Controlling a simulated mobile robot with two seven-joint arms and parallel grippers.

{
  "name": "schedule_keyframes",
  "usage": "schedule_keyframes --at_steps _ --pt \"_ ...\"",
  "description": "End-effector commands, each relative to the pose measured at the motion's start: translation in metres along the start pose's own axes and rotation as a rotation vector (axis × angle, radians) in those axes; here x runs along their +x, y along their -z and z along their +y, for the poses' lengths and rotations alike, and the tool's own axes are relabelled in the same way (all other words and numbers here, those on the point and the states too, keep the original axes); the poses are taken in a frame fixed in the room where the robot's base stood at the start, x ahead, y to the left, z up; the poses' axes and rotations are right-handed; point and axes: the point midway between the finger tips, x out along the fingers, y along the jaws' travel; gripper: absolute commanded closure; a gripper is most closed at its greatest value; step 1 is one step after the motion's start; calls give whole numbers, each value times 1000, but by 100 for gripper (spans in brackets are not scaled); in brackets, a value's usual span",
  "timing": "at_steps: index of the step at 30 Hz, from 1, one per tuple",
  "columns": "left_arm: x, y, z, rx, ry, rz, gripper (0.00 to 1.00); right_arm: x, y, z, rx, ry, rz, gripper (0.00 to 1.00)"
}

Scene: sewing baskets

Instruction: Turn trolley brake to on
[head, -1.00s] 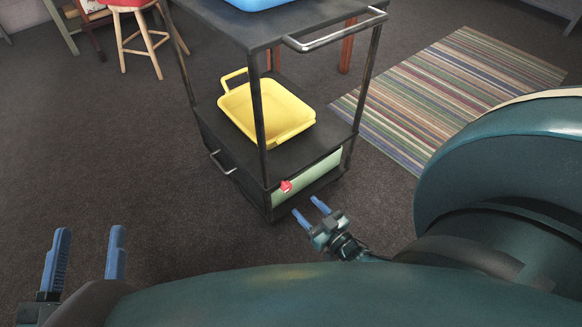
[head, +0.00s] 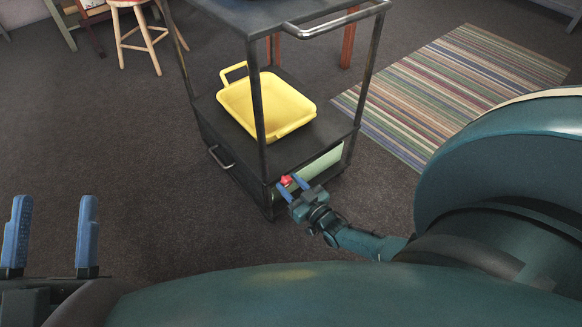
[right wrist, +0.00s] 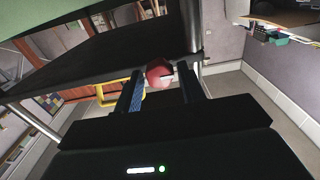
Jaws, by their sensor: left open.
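The black trolley (head: 240,20) stands in the middle of the head view. A red knob (head: 286,180), which looks like its brake control, sits on the pale green panel (head: 322,168) low on the trolley. My right gripper (head: 288,185) is open at this knob, one blue finger on each side. In the right wrist view, the red knob (right wrist: 159,74) with a pale bar shows between the fingertips of the right gripper (right wrist: 160,88), with a gap at the left finger. My left gripper (head: 52,215) is open and empty at the lower left, away from the trolley.
A yellow tub (head: 265,108) stands on the trolley's lower shelf. The trolley has a metal handle (head: 330,24) on top. A striped rug (head: 455,90) lies to the right and a wooden stool (head: 140,40) stands at the back left. The floor left of the trolley is clear.

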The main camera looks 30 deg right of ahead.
Motion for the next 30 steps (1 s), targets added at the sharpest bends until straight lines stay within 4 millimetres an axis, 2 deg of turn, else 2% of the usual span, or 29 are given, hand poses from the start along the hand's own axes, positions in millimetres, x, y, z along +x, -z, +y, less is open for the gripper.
schedule_keyframes --at_steps 1,12,22,30 --pt "0 0 0 0 0 0 48 0 0 0 0 0 0 64" --pt "0 0 0 -1 0 -1 48 0 0 0 0 0 0 93" --pt "-1 -2 0 2 0 2 48 -1 -1 0 58 0 0 93" --pt "2 2 -1 29 -4 43 48 0 -2 0 245 0 1 93"
